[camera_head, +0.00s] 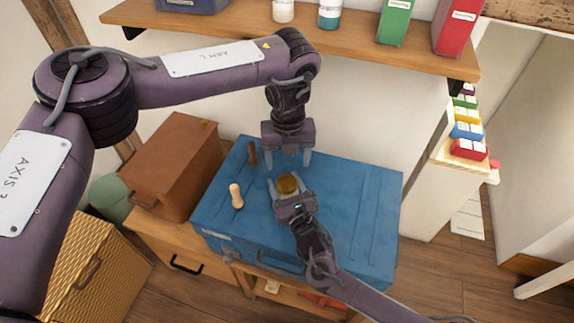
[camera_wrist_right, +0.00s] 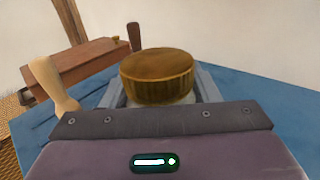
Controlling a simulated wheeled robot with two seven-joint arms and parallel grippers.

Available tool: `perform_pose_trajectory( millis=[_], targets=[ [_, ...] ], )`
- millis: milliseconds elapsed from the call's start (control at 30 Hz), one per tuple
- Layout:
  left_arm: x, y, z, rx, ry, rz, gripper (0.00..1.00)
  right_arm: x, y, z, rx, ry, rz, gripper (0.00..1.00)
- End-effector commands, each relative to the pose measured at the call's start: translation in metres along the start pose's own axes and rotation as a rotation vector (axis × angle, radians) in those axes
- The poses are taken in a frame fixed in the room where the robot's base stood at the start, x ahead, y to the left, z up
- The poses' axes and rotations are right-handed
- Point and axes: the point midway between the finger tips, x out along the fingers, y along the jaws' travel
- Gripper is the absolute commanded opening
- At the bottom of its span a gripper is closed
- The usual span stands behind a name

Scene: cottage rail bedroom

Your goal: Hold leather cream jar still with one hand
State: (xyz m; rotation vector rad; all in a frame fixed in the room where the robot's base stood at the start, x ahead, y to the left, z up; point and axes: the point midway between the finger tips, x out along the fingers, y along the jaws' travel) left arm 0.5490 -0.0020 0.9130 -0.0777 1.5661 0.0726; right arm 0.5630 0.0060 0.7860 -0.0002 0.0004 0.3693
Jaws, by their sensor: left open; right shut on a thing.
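The leather cream jar (camera_head: 288,184) stands on the blue trunk (camera_head: 345,215), with a ribbed gold-brown lid on top. In the right wrist view the jar's lid (camera_wrist_right: 158,76) shows large, with a pale body just below it, mostly hidden by my gripper. My right gripper (camera_head: 285,188) is shut on the jar, one finger on each side. My left gripper (camera_head: 288,157) is open and empty, pointing down above the trunk, behind the jar.
A pale wooden peg-like piece (camera_head: 237,196) and a dark brown upright piece (camera_head: 253,152) stand on the trunk left of the jar. A brown box (camera_head: 175,165) is farther left. A wooden shelf (camera_head: 345,38) with bottles and boxes hangs above. The trunk's right side is clear.

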Motion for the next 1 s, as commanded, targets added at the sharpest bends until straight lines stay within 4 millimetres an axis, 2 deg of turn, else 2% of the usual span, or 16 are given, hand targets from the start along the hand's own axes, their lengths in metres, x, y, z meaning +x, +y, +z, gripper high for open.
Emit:
perform_pose_trajectory(
  millis=[700,900,1000],
  targets=[
    [-0.0005,-0.0016,0.0001,1.692,-0.004,0.003,0.67,0.0000,0.0000,0.0001,0.000,0.000,0.000,0.00],
    [-0.0005,0.0004,0.0004,2.094,0.001,0.003,0.67,0.0000,0.0000,0.0001,0.000,0.000,0.000,0.00],
    [-0.0003,0.0012,-0.0001,2.233,0.005,0.000,0.67,0.0000,0.0000,0.0001,0.000,0.000,0.000,0.00]
  ],
)
